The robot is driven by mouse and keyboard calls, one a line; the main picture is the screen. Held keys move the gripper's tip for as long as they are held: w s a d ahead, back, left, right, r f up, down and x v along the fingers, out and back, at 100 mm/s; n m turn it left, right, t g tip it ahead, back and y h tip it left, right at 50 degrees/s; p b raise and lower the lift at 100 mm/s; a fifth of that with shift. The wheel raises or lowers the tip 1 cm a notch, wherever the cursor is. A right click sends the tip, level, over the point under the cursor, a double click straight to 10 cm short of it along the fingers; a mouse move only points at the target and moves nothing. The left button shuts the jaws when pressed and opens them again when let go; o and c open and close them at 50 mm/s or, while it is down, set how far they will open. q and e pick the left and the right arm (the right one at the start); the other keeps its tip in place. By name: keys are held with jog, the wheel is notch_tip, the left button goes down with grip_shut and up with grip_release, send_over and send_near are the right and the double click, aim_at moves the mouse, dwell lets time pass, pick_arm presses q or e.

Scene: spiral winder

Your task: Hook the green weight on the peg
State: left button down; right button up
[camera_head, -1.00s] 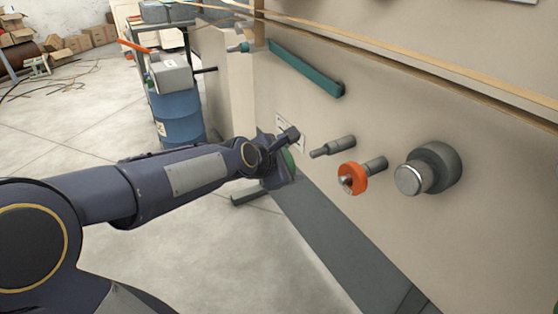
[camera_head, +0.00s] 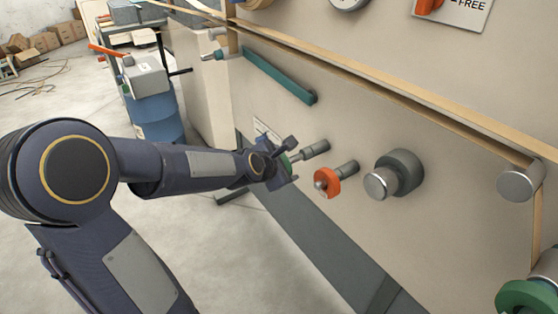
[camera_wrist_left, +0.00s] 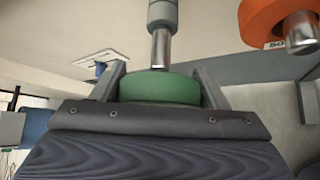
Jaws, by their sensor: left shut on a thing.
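The green weight (camera_wrist_left: 160,88) sits between the fingers of my left gripper (camera_head: 287,162), which is shut on it. In the left wrist view the grey peg (camera_wrist_left: 162,15) with its bright metal tip comes down to the weight's upper edge. I cannot tell whether the tip is inside the weight or only behind it. In the head view the peg (camera_head: 315,149) sticks out of the beige panel just right of the gripper, and the weight is mostly hidden by the fingers. My right gripper is not in view.
An orange ring weight (camera_head: 327,183) hangs on the neighbouring peg to the right, close to my gripper. A large grey knob (camera_head: 395,175) stands farther right. A teal bar (camera_head: 280,77) is above. A green-rimmed part (camera_head: 527,298) shows at bottom right.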

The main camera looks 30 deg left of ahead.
aim_at(300, 157)
pick_arm(q)
jog(key=shift+w+d+r+p, duration=0.1)
jog(key=shift+w+d+p, duration=0.25)
jog(key=shift+w+p, duration=0.5)
jog(key=shift+w+d+f+p, duration=0.1)
jog(key=shift+w+d+p, duration=0.3)
jog(key=shift+w+p, duration=0.45)
jog(key=shift+w+d+r+p, duration=0.1)
jog(key=shift+w+d+p, duration=0.25)
jog(key=shift+w+p, duration=0.5)
jog(key=shift+w+f+b, duration=0.2)
jog(key=shift+f+b, duration=0.05)
jog(key=shift+b, duration=0.2)
jog(key=shift+c, duration=0.8)
grip_release()
jog(key=shift+s, duration=0.1)
